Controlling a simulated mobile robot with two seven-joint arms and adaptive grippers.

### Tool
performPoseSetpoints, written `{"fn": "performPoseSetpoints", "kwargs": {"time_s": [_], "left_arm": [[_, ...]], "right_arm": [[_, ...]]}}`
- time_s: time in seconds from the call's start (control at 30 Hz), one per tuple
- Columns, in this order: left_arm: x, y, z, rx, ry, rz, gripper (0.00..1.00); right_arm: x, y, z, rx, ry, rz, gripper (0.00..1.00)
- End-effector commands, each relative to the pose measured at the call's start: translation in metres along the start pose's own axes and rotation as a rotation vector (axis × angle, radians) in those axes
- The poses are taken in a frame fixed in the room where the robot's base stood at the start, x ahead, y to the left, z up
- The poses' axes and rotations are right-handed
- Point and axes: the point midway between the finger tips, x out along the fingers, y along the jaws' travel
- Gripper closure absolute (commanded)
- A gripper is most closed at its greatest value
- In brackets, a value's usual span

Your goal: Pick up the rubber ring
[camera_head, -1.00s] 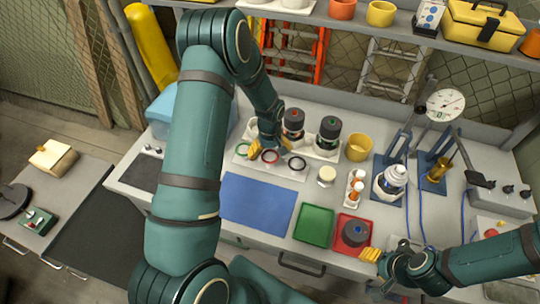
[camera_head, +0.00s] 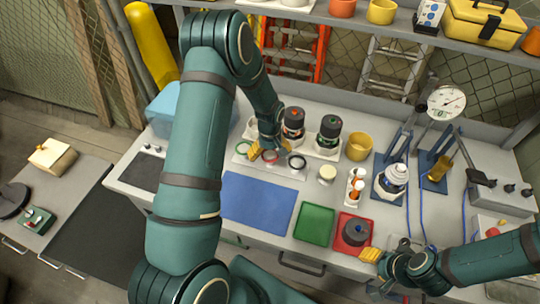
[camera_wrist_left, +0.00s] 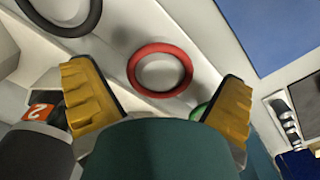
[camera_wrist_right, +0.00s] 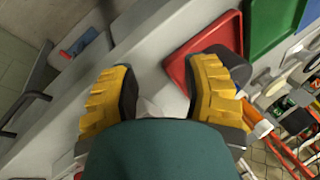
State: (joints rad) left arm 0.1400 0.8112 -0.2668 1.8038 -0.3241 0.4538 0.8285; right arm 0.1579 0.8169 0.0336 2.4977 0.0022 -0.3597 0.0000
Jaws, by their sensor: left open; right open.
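The red rubber ring (camera_head: 270,162) lies flat on a pale tray, between a green ring (camera_head: 242,147) and a black ring (camera_head: 297,168). In the left wrist view the red ring (camera_wrist_left: 160,48) shows whole, with the black ring (camera_wrist_left: 80,28) at upper left and the green ring (camera_wrist_left: 199,111) partly hidden behind a finger. My left gripper (camera_head: 268,151) is open and empty above the red ring, its yellow fingers on either side in the picture. My right gripper (camera_head: 370,255) is open and empty near the bench's front edge, beside the red tray (camera_head: 343,243).
Two dark thruster units, one with a red mark (camera_head: 293,122) and one with a green mark (camera_head: 329,131), stand just behind the rings. A blue mat (camera_head: 256,201) and a green tray (camera_head: 314,225) lie in front. A white round jar (camera_head: 327,174) stands to the right.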

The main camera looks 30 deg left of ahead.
Motion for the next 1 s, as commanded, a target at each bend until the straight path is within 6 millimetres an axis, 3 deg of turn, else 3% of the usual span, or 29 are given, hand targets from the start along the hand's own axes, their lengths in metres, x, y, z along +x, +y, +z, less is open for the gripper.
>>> {"fn": "performPoseSetpoints", "kwargs": {"time_s": [0.3, 0.47, 0.5, 0.83, 1.0], "left_arm": [[0.0, 0.0, 0.0, 0.001, 0.0, 0.0, 0.02], [0.0, 0.0, 0.0, 0.001, 0.0, 0.0, 0.49], [0.0, 0.0, 0.0, 0.001, 0.0, 0.0, 0.54], [0.0, 0.0, 0.0, 0.001, 0.0, 0.0, 0.54], [-0.01, 0.001, 0.0, 0.003, 0.001, 0.001, 0.54]], "right_arm": [[0.001, 0.0, 0.0, 0.0, 0.0, 0.0, 0.53], [0.001, 0.0, 0.0, 0.0, 0.0, 0.0, 0.53], [0.001, 0.0, 0.0, 0.0, 0.0, 0.0, 0.53], [0.0, 0.0, 0.0, 0.0, 0.0, 0.0, 0.53], [-0.009, -0.004, -0.001, 0.0, 0.0, 0.0, 0.53]]}}
